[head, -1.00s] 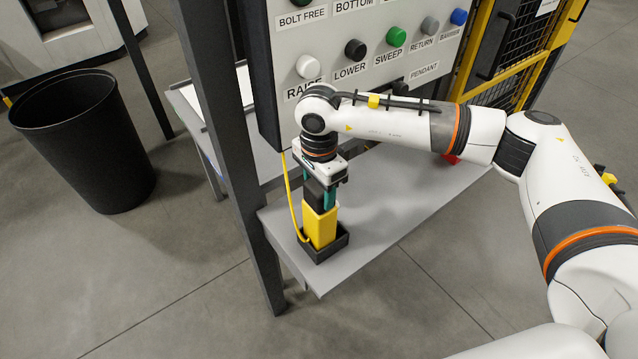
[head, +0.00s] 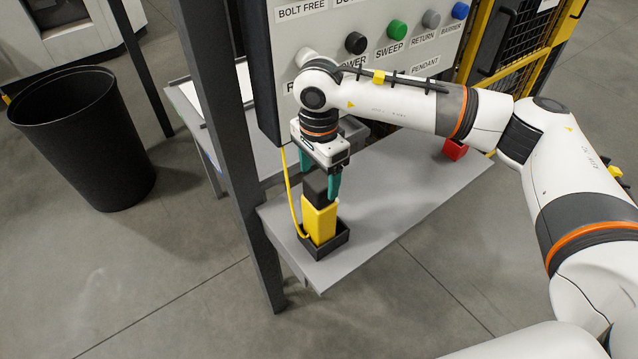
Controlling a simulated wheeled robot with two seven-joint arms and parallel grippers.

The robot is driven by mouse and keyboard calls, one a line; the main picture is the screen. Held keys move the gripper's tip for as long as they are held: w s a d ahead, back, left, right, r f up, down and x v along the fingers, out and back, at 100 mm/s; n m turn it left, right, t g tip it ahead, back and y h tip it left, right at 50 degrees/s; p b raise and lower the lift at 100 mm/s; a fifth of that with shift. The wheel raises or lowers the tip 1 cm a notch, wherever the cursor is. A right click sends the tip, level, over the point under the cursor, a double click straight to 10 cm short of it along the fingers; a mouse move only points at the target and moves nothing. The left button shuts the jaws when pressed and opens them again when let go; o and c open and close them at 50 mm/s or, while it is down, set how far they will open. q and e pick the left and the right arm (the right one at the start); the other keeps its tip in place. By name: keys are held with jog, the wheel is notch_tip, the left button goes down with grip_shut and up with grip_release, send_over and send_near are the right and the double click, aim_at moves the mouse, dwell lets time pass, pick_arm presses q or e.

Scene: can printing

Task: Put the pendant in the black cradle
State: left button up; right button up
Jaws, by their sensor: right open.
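The pendant (head: 320,219) is a yellow box with a black top and a yellow cable at its left side. It stands upright in the black cradle (head: 325,248) on the near left corner of the grey shelf. My right gripper (head: 322,187), with teal fingers, is open just above it, its fingertips around the black top. Whether the fingers touch the pendant I cannot tell. The left gripper is not in view.
The grey shelf (head: 400,195) is mostly bare, with a red block (head: 455,149) at its far right. A button panel (head: 375,50) rises behind my right arm. A dark post (head: 232,150) stands left of the shelf. A black bin (head: 85,140) is on the floor at left.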

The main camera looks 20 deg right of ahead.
notch_tip(320, 180, up, 8)
jog(key=shift+b, duration=1.15)
jog(key=shift+r, duration=0.55)
